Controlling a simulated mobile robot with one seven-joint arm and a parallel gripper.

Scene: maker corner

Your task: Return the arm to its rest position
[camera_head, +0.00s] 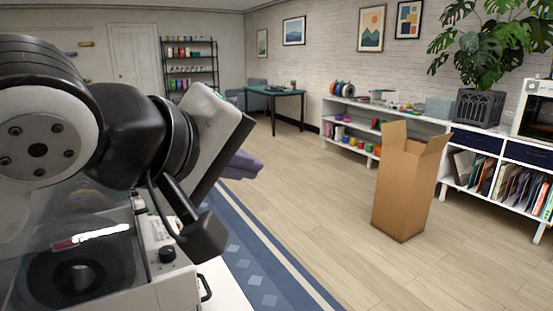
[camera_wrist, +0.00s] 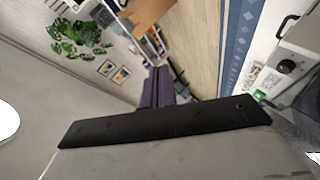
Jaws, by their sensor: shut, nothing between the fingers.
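My arm fills the left of the head view, folded up close to the camera. My gripper (camera_head: 222,122) is at its end, a pale slab-like hand with a dark edge, raised above a white bench machine. In the wrist view the hand (camera_wrist: 165,122) shows large and close, with a black strip along its edge. My gripper is shut and empty. The fingertips do not show clearly in either view.
A bench machine (camera_head: 167,282) with a clear cover stands under my arm. A tall open cardboard box (camera_head: 400,190) stands on the wooden floor. A white shelf unit (camera_head: 440,180) lines the right wall. A teal table (camera_head: 270,91) stands at the back. Floor between is clear.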

